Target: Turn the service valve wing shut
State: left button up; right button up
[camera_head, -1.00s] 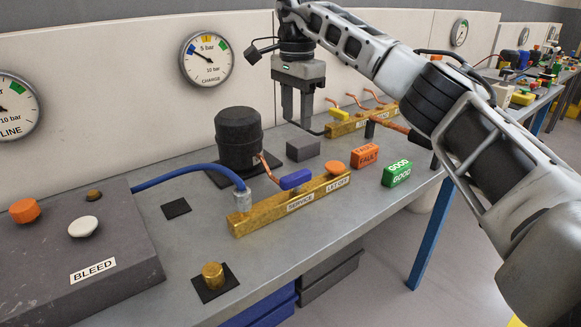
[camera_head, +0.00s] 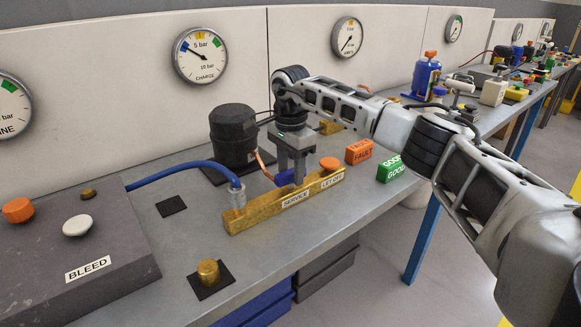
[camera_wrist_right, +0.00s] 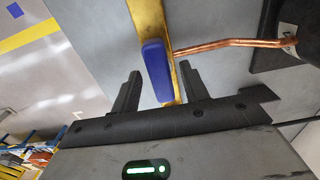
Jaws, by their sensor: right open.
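The blue service valve wing (camera_head: 286,178) sits on the brass manifold bar (camera_head: 246,214), above the SERVICE label. In the right wrist view the wing (camera_wrist_right: 156,70) lies along the brass bar (camera_wrist_right: 147,18), in line with it. My right gripper (camera_head: 291,178) is over the wing from above. In the wrist view its open fingers (camera_wrist_right: 158,88) stand on either side of the wing's near end, with gaps on both sides. Nothing is held. The orange LET OFF knob (camera_head: 330,163) is on the same bar, just right of the gripper. My left gripper is not in view.
A black compressor (camera_head: 233,135) stands close behind the bar, joined by a copper pipe (camera_wrist_right: 225,43). A blue hose (camera_head: 180,170) enters the bar's left end. Orange FAULT (camera_head: 358,151) and green GOOD (camera_head: 393,168) blocks stand right. A brass cap (camera_head: 208,272) lies in front.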

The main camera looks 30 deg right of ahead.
grip_shut()
